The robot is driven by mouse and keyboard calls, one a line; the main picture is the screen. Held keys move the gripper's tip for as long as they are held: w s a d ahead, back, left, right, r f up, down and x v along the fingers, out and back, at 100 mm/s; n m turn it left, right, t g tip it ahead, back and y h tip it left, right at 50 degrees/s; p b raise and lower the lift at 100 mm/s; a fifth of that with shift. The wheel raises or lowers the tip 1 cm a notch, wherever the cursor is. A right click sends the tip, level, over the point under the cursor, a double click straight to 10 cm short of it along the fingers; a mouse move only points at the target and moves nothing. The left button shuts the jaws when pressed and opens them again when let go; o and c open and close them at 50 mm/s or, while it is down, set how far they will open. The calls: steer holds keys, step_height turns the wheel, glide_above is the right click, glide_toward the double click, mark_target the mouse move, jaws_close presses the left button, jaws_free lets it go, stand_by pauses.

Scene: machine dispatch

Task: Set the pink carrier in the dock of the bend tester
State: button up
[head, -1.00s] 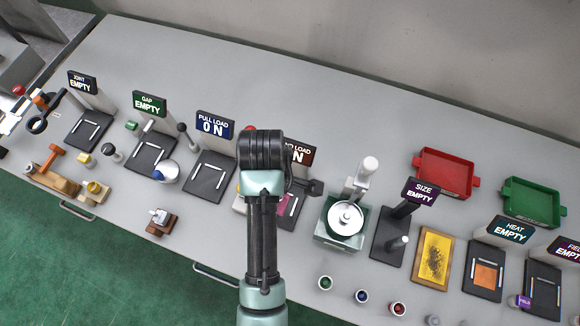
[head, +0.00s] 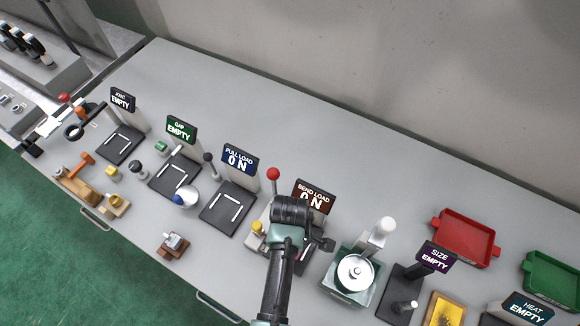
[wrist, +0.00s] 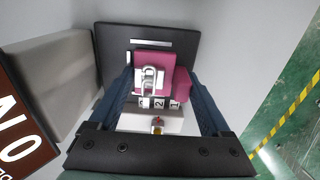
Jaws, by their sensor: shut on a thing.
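The bend tester shows in the head view by its BEND LOAD display (head: 312,196), reading 0 N. Its dock is a dark plate with white marker strips, mostly hidden there by my arm; the plate (wrist: 182,60) is clear in the wrist view. The pink carrier (wrist: 141,58) bears a silver combination padlock (wrist: 150,80) and lies over this plate, a white strip just beyond its far edge. I cannot tell whether it touches the plate. My gripper (wrist: 158,78) is shut on the carrier, a finger at each side. My gripper hides the carrier in the head view.
A red-knobbed lever (head: 273,174) and a yellow knob (head: 257,227) stand left of my arm. The pull load dock (head: 228,208) is empty further left. A green-based device with a round pan (head: 355,272) stands close at right. The back of the bench is clear.

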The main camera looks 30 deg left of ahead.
steer(key=shift+f, duration=0.15)
steer(key=o, duration=1.3)
step_height(320, 180, up, 12)
steer(key=shift+r+b, duration=0.15)
steer(key=shift+b, duration=0.3)
